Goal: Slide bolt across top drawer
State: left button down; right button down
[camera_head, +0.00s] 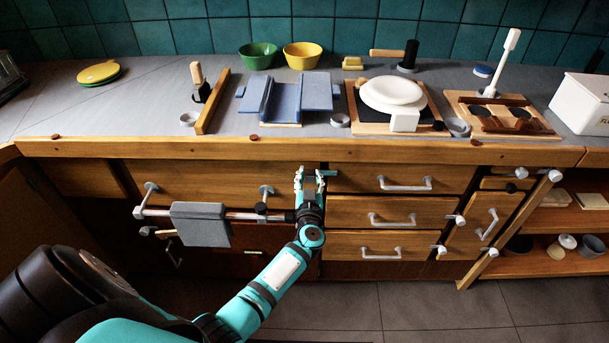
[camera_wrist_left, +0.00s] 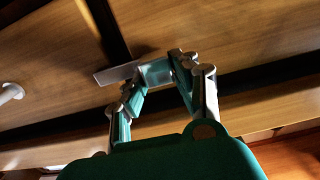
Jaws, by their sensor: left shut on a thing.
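My left gripper (camera_head: 309,178) is at the counter front, by the upright between the wide left top drawer (camera_head: 220,181) and the right top drawer (camera_head: 440,178). In the left wrist view the same gripper (camera_wrist_left: 156,75) is shut on a small flat metal bolt (camera_wrist_left: 115,74), with one end sticking out to the left past the fingers. The bolt lies close to the wooden drawer front (camera_wrist_left: 225,35). The fingers hide part of it, so I cannot tell how far it reaches across a drawer. My right gripper is in neither view.
A rail with a grey cloth (camera_head: 200,224) runs left of my gripper. Drawer handles (camera_head: 404,184) and knobs jut out on the right. The counter edge (camera_head: 300,148) overhangs above, with two bowls (camera_head: 302,55) and several boards on top. The floor (camera_head: 440,305) in front is clear.

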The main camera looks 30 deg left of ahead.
pick_arm(q)
jog(key=c, duration=1)
grip_release()
jog(key=shift+w+d, duration=0.15)
jog(key=shift+d, duration=0.15)
jog(key=shift+s, duration=0.2)
jog(key=v, duration=1.1)
jog(key=shift+s+d, duration=0.15)
jog(key=shift+s, duration=0.15)
